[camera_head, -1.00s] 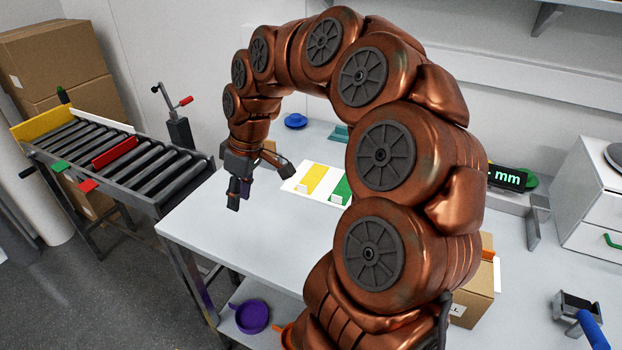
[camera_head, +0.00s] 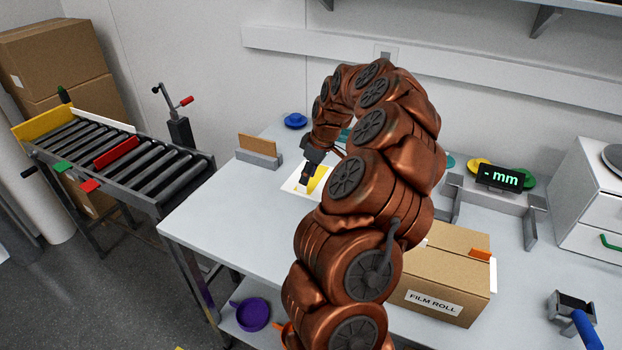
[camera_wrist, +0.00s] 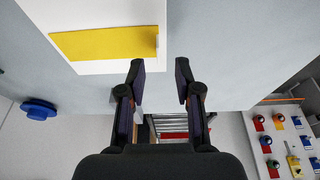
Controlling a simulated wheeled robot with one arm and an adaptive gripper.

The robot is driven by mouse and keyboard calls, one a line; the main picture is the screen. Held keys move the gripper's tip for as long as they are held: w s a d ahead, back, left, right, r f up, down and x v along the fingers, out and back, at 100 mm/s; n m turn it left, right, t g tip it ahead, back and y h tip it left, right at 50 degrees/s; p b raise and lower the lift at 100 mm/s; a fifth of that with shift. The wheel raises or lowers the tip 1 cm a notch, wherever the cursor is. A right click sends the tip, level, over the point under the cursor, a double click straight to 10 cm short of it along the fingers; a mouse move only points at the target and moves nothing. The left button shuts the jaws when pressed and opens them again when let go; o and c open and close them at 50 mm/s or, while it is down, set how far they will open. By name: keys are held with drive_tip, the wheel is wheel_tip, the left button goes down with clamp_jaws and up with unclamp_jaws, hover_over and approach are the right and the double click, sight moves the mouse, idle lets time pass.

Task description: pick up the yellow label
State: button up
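The yellow label (camera_wrist: 103,43) lies on a white sheet (camera_wrist: 85,12) on the pale table. In the wrist view it is above and left of the fingertips, with a small whitish tab at its right end. In the head view only part of the yellow label (camera_head: 319,182) shows beside my gripper (camera_head: 304,181). In the wrist view my gripper (camera_wrist: 160,68) is open, with nothing between its two dark fingers. The fingers appear apart from the label. My arm covers the right part of the sheet in the head view.
A FILM ROLL box (camera_head: 443,270) stands on the table right of my arm. A small stand with a brown panel (camera_head: 260,146) and a blue knob (camera_head: 295,120) are behind. A display (camera_head: 500,177) is at right. A roller conveyor (camera_head: 120,160) is left. The table's front left is clear.

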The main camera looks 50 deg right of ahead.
drive_tip(key=shift+w+p+x, duration=0.2)
drive_tip(key=shift+p+x, duration=0.4)
drive_tip(key=shift+x, duration=0.65)
drive_tip(key=shift+w+p+x, duration=0.15)
drive_tip(key=shift+p+x, duration=0.45)
drive_tip(key=shift+x, duration=0.6)
drive_tip(key=shift+r, duration=0.1)
clamp_jaws()
